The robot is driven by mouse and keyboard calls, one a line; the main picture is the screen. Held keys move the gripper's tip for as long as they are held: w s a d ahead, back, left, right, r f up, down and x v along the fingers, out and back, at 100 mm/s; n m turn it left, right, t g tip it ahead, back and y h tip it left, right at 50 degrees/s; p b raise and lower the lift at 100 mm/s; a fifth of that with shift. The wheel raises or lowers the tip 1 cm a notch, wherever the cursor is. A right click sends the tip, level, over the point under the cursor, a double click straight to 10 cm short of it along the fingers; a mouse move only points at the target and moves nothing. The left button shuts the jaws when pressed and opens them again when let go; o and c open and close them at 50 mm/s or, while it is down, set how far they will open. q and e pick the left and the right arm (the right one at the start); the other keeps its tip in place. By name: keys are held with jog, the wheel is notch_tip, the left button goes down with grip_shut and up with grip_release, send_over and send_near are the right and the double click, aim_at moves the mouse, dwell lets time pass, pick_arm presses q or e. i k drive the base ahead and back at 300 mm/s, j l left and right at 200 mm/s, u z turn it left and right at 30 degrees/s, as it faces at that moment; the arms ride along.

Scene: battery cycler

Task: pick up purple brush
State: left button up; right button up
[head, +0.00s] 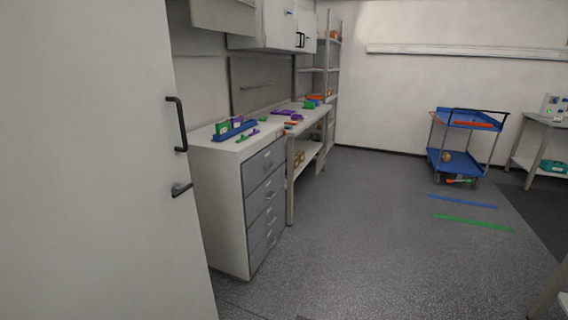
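I cannot tell for certain which object is the purple brush. A blue rack (234,131) on the cabinet holds upright green and purple pieces. A green brush-like item (247,136) lies beside the rack. All are small and far off, so their shapes are unclear. Neither of my grippers is in view.
A white door or tall cabinet (100,180) with black handles fills the left. The grey drawer cabinet (222,200) stands just beyond, then a bench (314,118) and a shelf rack (333,60). A blue cart (457,162) stands far right. The middle floor is clear.

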aim_at(296, 117)
jog(key=i, duration=0.7)
jog(key=i+z, duration=0.15)
jog(key=i, duration=0.6)
jog(key=i+j, duration=0.15)
jog(key=i, duration=0.55)
jog(key=i+j+z, duration=0.1)
jog(key=i, duration=0.6)
jog(key=i+j, duration=0.3)
jog(key=i+l+u, duration=0.25)
jog(key=u, duration=0.15)
jog(key=i+l+u, duration=0.2)
jog(key=l+u, duration=0.2)
